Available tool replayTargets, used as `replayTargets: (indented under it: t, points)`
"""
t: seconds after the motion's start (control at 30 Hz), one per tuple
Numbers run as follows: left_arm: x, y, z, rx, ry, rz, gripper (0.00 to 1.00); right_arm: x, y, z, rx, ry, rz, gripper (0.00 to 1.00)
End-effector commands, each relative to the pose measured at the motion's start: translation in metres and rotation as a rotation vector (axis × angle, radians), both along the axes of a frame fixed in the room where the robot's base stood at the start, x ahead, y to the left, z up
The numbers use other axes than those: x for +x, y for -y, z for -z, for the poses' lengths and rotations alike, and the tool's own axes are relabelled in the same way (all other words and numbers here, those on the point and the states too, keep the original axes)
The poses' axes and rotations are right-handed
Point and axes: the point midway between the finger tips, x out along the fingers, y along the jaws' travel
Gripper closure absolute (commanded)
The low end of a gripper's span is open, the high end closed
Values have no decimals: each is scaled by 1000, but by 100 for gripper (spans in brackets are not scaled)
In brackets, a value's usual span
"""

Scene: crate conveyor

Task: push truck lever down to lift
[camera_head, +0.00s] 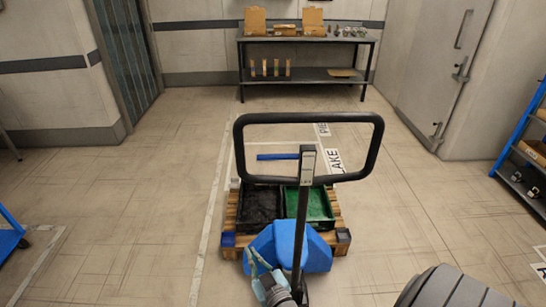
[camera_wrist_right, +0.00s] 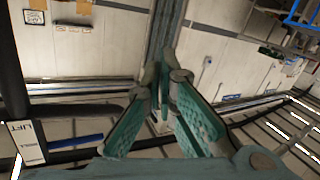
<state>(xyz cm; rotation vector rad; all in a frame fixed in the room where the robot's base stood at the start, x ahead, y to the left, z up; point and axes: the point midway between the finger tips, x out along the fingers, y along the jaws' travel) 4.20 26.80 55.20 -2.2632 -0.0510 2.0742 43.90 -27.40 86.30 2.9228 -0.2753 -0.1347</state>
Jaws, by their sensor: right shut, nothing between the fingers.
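The pallet truck's black loop handle (camera_head: 375,150) stands upright in the middle of the head view. A grey control box (camera_head: 307,165) sits on its post, and a blue lever (camera_head: 278,157) sticks out from it to the left, roughly level. The right wrist view shows the box with an upside-down LIFT label (camera_wrist_right: 26,140) at the left edge and the blue lever (camera_wrist_right: 75,141) beside it. My right gripper (camera_head: 257,262) is below the lever in the head view, apart from it. Its teal fingers (camera_wrist_right: 162,85) are shut and empty. My left gripper is not seen.
The truck's blue body (camera_head: 318,253) is at a wooden pallet (camera_head: 230,213) carrying a black crate (camera_head: 242,207) and a green crate (camera_head: 318,203). A dark table (camera_head: 345,77) with boxes stands at the back.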

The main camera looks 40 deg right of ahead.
Motion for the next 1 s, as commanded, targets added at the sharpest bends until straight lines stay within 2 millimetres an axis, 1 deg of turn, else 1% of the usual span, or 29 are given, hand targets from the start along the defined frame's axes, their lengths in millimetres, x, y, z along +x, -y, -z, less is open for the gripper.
replayTargets:
  t: [0.03, 0.07, 0.1, 0.13, 0.2, 0.23, 0.3, 0.37, 0.43, 0.57, 0.83, 0.87, 0.9, 1.0]
  points:
    - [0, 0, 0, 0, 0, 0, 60, 15, 11, -65, -25, 174, 67, 100]
    - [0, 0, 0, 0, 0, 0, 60, 18, 20, -102, -40, 272, 115, 100]
    - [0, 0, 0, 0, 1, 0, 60, 16, 30, -145, -51, 384, 181, 100]
    - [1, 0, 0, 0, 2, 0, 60, 12, 38, -172, -58, 455, 230, 100]
    - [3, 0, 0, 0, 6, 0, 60, 1, 52, -217, -62, 570, 322, 100]
    - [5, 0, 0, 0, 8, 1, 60, -3, 56, -229, -61, 600, 351, 100]
    - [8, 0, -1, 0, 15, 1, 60, -8, 63, -245, -58, 639, 389, 100]
    - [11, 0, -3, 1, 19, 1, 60, -6, 66, -250, -57, 647, 398, 100]
    - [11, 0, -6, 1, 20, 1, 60, 1, 70, -255, -60, 646, 394, 100]
    - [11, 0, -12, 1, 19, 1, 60, 18, 83, -269, -60, 646, 392, 100]
    - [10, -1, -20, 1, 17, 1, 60, 59, 113, -298, -60, 643, 391, 100]
    - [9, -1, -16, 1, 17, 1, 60, 61, 115, -293, -58, 641, 391, 100]
    - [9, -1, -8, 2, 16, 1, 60, 62, 115, -280, -58, 639, 391, 100]
    - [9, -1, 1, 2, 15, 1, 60, 64, 117, -264, -58, 639, 392, 100]
